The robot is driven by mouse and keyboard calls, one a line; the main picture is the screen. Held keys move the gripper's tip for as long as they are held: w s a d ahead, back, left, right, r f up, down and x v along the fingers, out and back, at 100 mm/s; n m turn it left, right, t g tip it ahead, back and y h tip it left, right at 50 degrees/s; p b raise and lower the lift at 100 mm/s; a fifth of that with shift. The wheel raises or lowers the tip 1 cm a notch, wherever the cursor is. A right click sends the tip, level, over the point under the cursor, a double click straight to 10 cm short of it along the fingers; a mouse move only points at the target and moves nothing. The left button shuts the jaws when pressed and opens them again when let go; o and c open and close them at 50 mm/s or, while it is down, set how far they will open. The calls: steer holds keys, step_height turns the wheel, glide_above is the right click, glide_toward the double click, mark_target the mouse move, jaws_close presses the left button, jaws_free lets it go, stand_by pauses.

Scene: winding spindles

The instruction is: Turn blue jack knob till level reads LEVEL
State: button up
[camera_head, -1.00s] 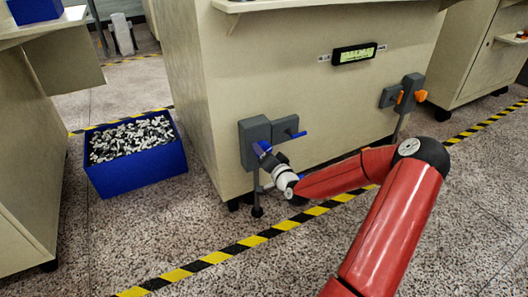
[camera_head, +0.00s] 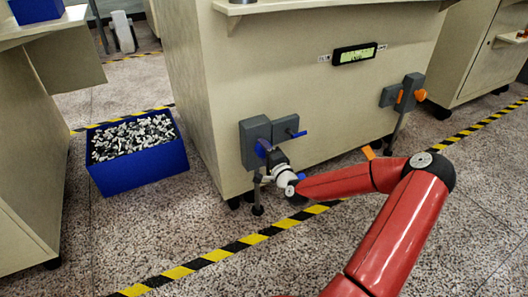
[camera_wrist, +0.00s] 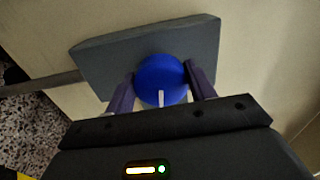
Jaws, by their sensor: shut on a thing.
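The blue jack knob (camera_wrist: 160,78) sits on a grey jack housing (camera_wrist: 95,60) low on the cabinet front. In the wrist view my gripper (camera_wrist: 161,85) has one finger on each side of the knob and is shut on it. A white mark on the knob points toward the gripper's palm. In the head view my gripper (camera_head: 268,158) reaches the knob, and the wrist partly hides it. The level display (camera_head: 355,54) is a black box with a lit green screen on the cabinet; its text is too small to read.
A second jack with an orange knob (camera_head: 399,96) is at the cabinet's right. A small blue lever (camera_head: 297,134) is beside the blue knob. A blue bin (camera_head: 140,172) of black and white pieces stands on the floor at left. Yellow-black tape (camera_head: 230,250) crosses the floor.

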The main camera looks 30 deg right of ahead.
stand_by(0.4)
steer(key=o, duration=0.9)
steer(key=shift+o, duration=0.2)
steer(key=s, duration=0.7)
steer(key=shift+s+d, duration=0.2)
steer(key=shift+s, duration=0.2)
